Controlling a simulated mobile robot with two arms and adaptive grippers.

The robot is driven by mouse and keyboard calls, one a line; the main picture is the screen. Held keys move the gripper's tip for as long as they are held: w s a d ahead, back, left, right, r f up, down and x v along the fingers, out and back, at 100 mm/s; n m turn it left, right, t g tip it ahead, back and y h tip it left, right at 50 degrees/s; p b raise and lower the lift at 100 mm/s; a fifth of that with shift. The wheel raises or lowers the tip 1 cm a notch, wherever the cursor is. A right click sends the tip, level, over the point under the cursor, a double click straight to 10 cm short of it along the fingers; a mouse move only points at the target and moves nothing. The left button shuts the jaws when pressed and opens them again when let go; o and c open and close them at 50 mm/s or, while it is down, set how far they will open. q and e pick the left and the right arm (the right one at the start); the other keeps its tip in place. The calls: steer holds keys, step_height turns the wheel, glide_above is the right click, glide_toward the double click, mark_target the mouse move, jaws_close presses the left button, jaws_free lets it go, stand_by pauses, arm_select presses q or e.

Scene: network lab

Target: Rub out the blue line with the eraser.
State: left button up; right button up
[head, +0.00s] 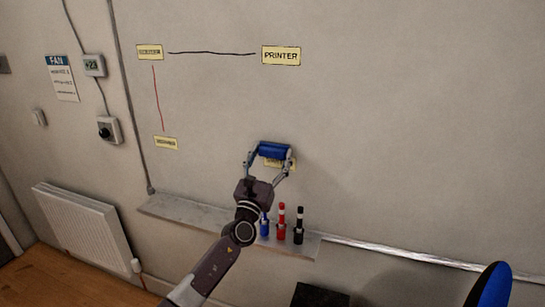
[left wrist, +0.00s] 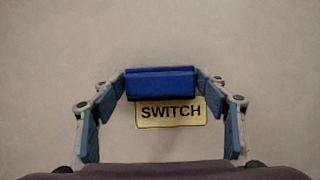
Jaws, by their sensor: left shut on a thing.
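My left gripper (head: 273,154) is shut on the blue eraser (head: 274,150), holding it by its two ends in front of the wall. In the left wrist view the eraser (left wrist: 160,84) lies across the fingertips, just above the yellow SWITCH label (left wrist: 171,113) and covering its upper edge. In the head view this label (head: 290,164) is mostly hidden behind the eraser and fingers. I see no blue line on the wall in either view. Whether the eraser touches the wall I cannot tell. My right gripper is not in view.
A black line (head: 212,53) joins a blurred label (head: 150,52) to the PRINTER label (head: 281,56). A red line (head: 158,98) runs down to another label (head: 166,143). Blue, red and black markers (head: 281,224) stand on the ledge (head: 185,211) below. The wall at right is bare.

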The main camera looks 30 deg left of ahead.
arm_select(q)
steer(key=shift+s+d+p, duration=0.2)
steer(key=shift+s+p, duration=0.2)
steer(key=shift+s, duration=0.1)
steer(key=shift+s+d+p, duration=0.25)
steer(key=shift+s+p, duration=0.15)
steer(key=shift+s, duration=0.8)
steer(key=shift+s+d+p, duration=0.25)
steer(key=shift+s+p, duration=0.15)
steer(key=shift+s, duration=0.8)
steer(key=s, duration=0.3)
steer(key=shift+d+p, duration=0.35)
steer(key=shift+w, duration=0.15)
